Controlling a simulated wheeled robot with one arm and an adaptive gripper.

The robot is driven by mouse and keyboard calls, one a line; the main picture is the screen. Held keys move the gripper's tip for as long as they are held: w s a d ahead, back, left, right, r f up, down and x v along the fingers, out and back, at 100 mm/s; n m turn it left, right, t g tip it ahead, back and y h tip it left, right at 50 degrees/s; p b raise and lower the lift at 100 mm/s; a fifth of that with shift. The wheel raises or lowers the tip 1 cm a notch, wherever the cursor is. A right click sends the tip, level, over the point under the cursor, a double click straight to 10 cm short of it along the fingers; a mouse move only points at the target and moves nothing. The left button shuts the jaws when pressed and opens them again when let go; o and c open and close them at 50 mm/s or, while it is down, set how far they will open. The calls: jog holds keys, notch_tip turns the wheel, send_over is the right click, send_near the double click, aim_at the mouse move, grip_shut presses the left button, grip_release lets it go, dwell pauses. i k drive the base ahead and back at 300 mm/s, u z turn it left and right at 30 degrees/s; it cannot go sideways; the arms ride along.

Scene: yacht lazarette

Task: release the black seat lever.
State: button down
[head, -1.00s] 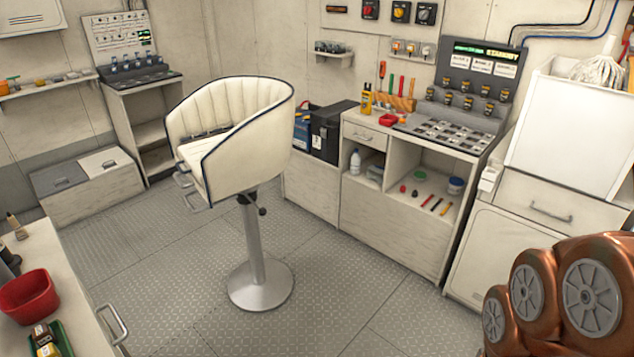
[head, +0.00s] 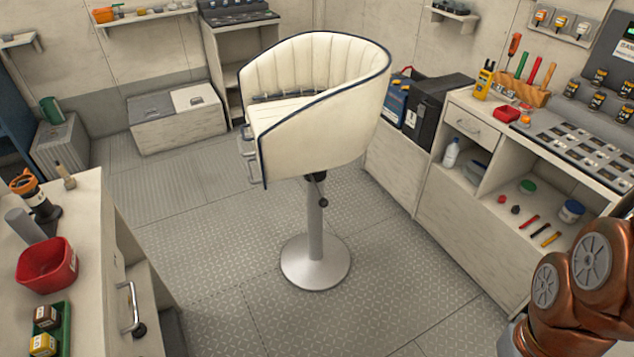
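A cream padded seat (head: 335,105) with dark blue piping stands on a grey metal pedestal (head: 316,240) in the middle of the floor. My copper-coloured arm shows at the lower right, well apart from the lever. My gripper is outside the view.
A left counter (head: 90,215) holds a red bowl (head: 47,264) and a green tray (head: 52,333). A right workbench (head: 470,200) carries tools. The patterned metal floor (head: 210,235) around the pedestal is clear.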

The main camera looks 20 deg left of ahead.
aim_at(323, 202)
jog(key=u, duration=0.85)
jog(key=i, duration=0.85)
jog(key=u, duration=0.85)
